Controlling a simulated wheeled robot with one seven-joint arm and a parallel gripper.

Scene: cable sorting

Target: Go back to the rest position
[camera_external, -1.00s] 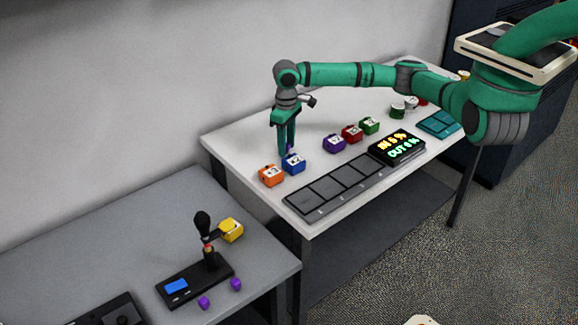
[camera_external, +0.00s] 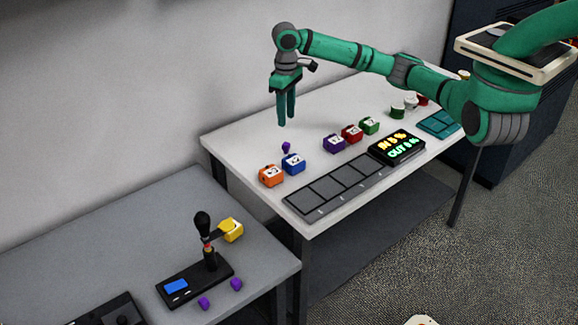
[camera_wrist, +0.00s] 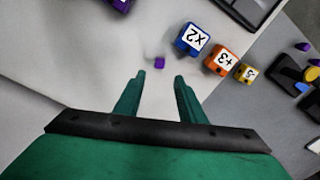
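My gripper (camera_external: 287,110) is open and empty above the back left part of the white table (camera_external: 235,138). Its two green fingers also show apart in the wrist view (camera_wrist: 157,84). A small purple piece (camera_external: 286,147) lies on the table below the fingers, apart from them. In the wrist view the small purple piece (camera_wrist: 159,62) shows just past the fingertips. The blue block (camera_external: 293,164) and the orange block (camera_external: 270,175) sit in front of it.
Purple (camera_external: 334,143), red (camera_external: 352,133) and green (camera_external: 369,125) blocks stand behind a dark slotted tray (camera_external: 340,186) and a lit display (camera_external: 398,147). A lower grey table (camera_external: 120,235) holds a black device (camera_external: 195,282), a yellow block (camera_external: 232,229) and small purple pieces.

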